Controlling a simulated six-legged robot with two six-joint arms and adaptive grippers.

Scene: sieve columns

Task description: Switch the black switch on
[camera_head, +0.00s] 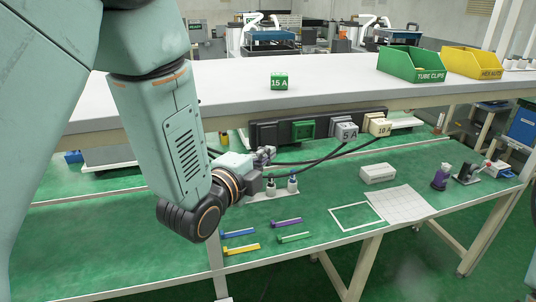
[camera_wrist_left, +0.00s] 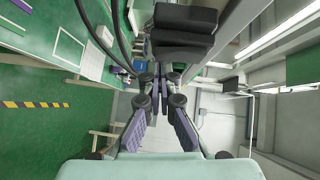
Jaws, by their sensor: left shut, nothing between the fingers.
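A black strip (camera_head: 325,121) runs along the front of the raised shelf. At its left end is a black block (camera_head: 265,133), which looks like the black switch. Whether it is on or off cannot be told. A black block with a sloped face also shows in the left wrist view (camera_wrist_left: 184,28), just past the fingers. My left gripper (camera_head: 268,154) is shut and empty, just below the black block. Contact cannot be told. Its fingers show in the left wrist view (camera_wrist_left: 160,80). My right gripper is in neither view.
A green socket (camera_head: 303,129), a grey 5 A plug (camera_head: 346,131) and a cream 10 A plug (camera_head: 379,126) sit along the strip. Dark cables hang below. A green 15 A block (camera_head: 279,81) stands on the shelf. Several coloured sticks and small bottles are on the green bench.

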